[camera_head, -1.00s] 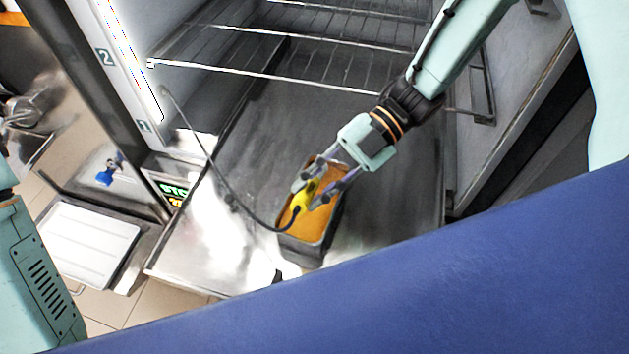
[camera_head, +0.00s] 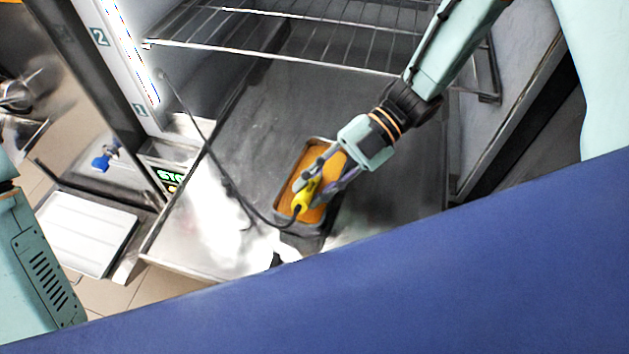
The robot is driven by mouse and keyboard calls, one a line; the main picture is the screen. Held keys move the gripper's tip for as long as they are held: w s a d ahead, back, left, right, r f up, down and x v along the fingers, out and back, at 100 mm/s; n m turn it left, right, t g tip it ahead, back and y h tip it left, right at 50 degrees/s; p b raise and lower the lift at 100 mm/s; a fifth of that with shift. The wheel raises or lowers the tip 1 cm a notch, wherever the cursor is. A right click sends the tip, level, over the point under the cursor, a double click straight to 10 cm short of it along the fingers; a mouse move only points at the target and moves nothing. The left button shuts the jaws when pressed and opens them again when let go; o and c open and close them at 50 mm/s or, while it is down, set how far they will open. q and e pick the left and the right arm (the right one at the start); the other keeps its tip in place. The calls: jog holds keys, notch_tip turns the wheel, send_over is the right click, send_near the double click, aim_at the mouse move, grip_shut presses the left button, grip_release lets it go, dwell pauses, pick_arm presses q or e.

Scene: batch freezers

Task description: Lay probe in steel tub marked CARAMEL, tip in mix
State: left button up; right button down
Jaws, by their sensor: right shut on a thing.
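The probe (camera_head: 301,203) has a yellow handle and a dark cable that runs to the freezer's left wall. My right gripper (camera_head: 311,191) is shut on the yellow handle, over the tub. The steel tub (camera_head: 329,229) holds orange-brown mix (camera_head: 335,160) and sits on the freezer floor. No CARAMEL mark can be read on it. The probe's tip is hidden behind the gripper, so I cannot tell whether it touches the mix. My left arm shows only in part at the left edge, and its gripper is out of view.
A wire shelf (camera_head: 300,42) spans the freezer above and behind the tub. The steel floor (camera_head: 395,185) is clear around the tub. A white lid or tray (camera_head: 88,234) lies outside at left.

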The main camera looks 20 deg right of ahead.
jog(key=c, duration=1.6)
grip_release()
jog(key=o, duration=0.5)
jog(key=shift+w+f, duration=0.1)
jog(key=shift+w, duration=0.2)
jog(key=shift+s, duration=0.35)
jog(key=shift+w, duration=0.25)
